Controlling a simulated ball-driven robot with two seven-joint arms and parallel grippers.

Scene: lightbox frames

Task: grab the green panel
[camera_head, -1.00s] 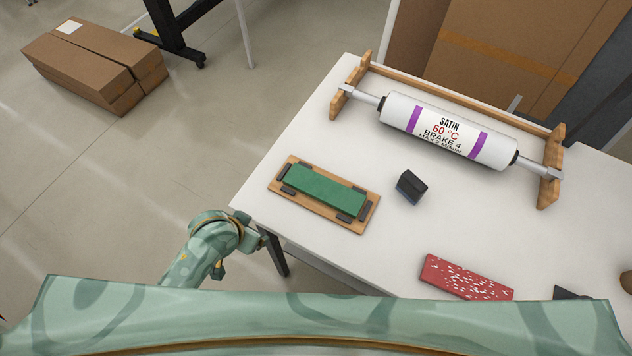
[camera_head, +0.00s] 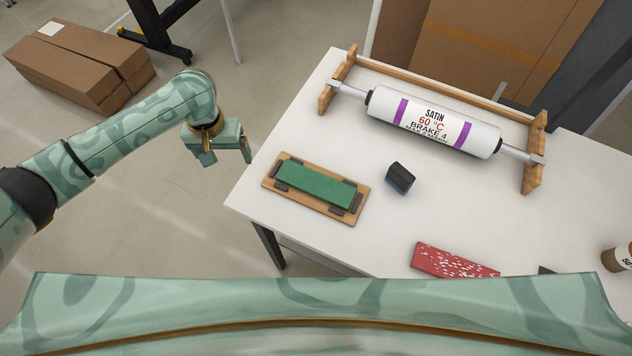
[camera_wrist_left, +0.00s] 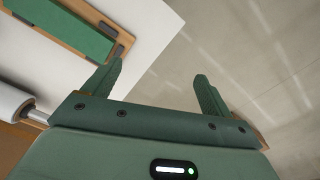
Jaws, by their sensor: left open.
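The green panel (camera_head: 314,185) is a flat green slab lying on a wooden board (camera_head: 273,196) with dark corner blocks, near the left edge of the white table. My left gripper (camera_head: 228,158) is open and empty, left of the panel and beyond the table's left edge. In the left wrist view the panel (camera_wrist_left: 68,27) shows at the upper left, and the open fingers of the left gripper (camera_wrist_left: 156,85) point past it over the table edge and floor. The right gripper is not in view.
On the white table (camera_head: 300,130) stand a roller (camera_head: 433,121) in a wooden frame, a small dark block (camera_head: 400,178) right of the panel, and a red speckled piece (camera_head: 452,261) at the front. A brown cup (camera_head: 617,257) is at the right edge. Cardboard boxes (camera_head: 85,65) lie on the floor.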

